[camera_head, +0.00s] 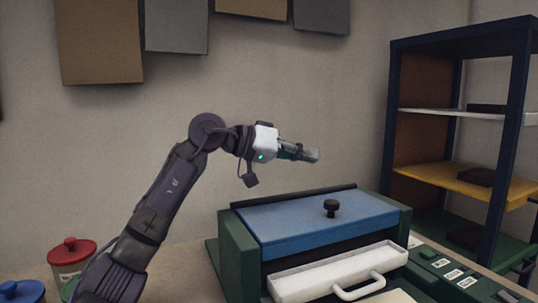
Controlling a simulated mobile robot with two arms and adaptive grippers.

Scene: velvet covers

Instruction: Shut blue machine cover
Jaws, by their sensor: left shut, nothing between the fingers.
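The machine (238,256) has a dark green body and stands on the bench in the lower middle of the head view. Its blue cover (290,222) lies nearly flat across the top, with a dark knob (331,207) on it. A dark gap shows below the cover's front edge; I cannot tell whether the cover is fully down. My left gripper (312,155) is shut and empty, in the air above the cover's back part in the picture, apart from it. My right gripper is not in view.
A white tray with a handle (335,272) sits at the machine's front. A dark shelf rack (388,130) stands at the right. A red-lidded jar (70,250) and a blue lid (20,291) are at the lower left. Panels (98,40) hang on the back wall.

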